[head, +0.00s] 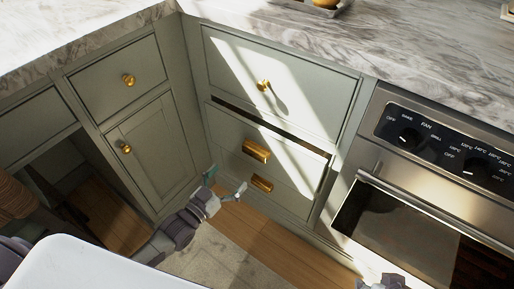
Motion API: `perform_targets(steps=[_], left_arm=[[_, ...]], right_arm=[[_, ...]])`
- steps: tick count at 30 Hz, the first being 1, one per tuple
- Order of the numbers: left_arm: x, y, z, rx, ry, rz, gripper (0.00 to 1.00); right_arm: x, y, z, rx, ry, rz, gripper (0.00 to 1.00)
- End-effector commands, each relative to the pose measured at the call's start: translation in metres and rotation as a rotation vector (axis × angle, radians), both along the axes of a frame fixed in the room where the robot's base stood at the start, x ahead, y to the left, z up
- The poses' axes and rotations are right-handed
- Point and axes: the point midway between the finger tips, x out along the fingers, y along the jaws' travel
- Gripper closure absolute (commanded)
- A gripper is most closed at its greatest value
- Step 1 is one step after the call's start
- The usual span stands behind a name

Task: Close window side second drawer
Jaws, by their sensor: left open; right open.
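The second drawer (290,150) is in the middle grey-green cabinet, below a top drawer (300,75) with a round brass knob. It stands partly out, with a dark gap along its top edge. It has a brass cup handle (256,151); another brass handle (262,184) shows below it. My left gripper (225,181) is open and empty, low and to the left of these handles, and looks apart from the drawer front. My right gripper (385,282) shows only in part at the bottom edge, below the oven. No window is in view.
A steel oven (440,135) stands to the right, its door front jutting out. A corner cabinet door (155,150) and an open shelf space with a basket (18,195) lie to the left. Marble countertops (400,40) run above. Wooden floor (240,225) shows below the drawers.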

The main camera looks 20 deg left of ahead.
Motion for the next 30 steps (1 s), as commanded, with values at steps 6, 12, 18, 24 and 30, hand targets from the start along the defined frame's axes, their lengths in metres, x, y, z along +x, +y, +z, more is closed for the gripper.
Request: perform_targets(steps=[6, 12, 18, 24, 30], left_arm=[[0.042, -0.015, -0.001, 0.002, -0.006, -0.001, 0.00], [0.076, -0.027, -0.001, 0.004, -0.005, -0.001, 0.00], [0.100, -0.036, -0.001, 0.004, -0.003, -0.001, 0.00], [0.110, -0.040, 0.000, 0.005, -0.003, -0.002, 0.00], [0.112, -0.041, 0.000, 0.006, -0.002, -0.001, 0.00]], right_arm=[[0.042, 0.014, 0.012, 0.046, -0.218, 0.017, 0.52], [0.078, 0.027, 0.034, 0.092, -0.429, 0.033, 0.52], [0.100, 0.036, 0.058, 0.131, -0.598, 0.045, 0.52], [0.109, 0.040, 0.071, 0.150, -0.680, 0.050, 0.52], [0.110, 0.041, 0.074, 0.153, -0.692, 0.051, 0.52]])
